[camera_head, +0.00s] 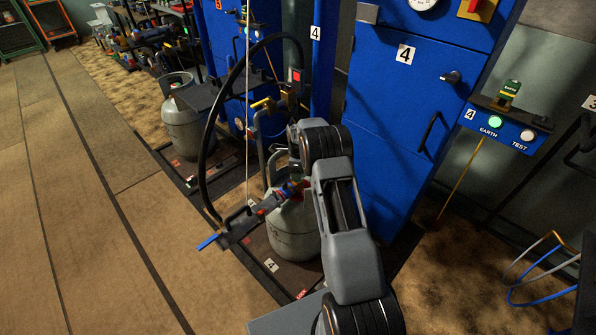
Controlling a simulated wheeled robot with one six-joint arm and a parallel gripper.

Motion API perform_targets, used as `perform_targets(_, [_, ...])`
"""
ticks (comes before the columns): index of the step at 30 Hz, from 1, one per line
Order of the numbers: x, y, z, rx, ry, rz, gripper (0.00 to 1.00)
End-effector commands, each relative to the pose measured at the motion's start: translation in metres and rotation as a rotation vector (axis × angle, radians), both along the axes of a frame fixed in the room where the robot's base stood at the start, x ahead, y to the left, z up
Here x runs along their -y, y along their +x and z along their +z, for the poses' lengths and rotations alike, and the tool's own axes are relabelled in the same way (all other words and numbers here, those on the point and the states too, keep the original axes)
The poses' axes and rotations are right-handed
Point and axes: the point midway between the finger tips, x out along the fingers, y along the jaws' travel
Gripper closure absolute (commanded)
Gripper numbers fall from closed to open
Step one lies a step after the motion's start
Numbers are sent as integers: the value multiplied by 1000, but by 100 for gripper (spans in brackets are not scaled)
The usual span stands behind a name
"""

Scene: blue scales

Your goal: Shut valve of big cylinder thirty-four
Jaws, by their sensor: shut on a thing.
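A big grey gas cylinder (293,238) stands upright on the dark scale platform (268,274), which bears a 4 label. My arm partly covers its right side. I cannot read thirty-four on it. A filling head (240,224) with a blue lever reaches from the left to the red and blue parts at the valve (291,190) on the cylinder's top. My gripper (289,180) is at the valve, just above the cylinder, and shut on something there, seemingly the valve. My wrist and the collar hide the exact contact.
A blue cabinet (386,110) stands close behind on the right. A black hose (208,150) loops left of the cylinder. Another grey cylinder (187,128) stands on a platform farther back. The floor at left is clear.

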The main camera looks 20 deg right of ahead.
Motion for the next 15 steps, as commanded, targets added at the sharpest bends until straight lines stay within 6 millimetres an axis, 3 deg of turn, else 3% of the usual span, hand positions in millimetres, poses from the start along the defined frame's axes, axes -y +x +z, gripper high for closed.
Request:
perform_targets(5, [2, 1, 2, 5, -3, 0, 57])
perform_targets(6, [2, 1, 2, 5, -3, 0, 32])
perform_targets(15, [-1, 1, 1, 2, -1, 3, 8])
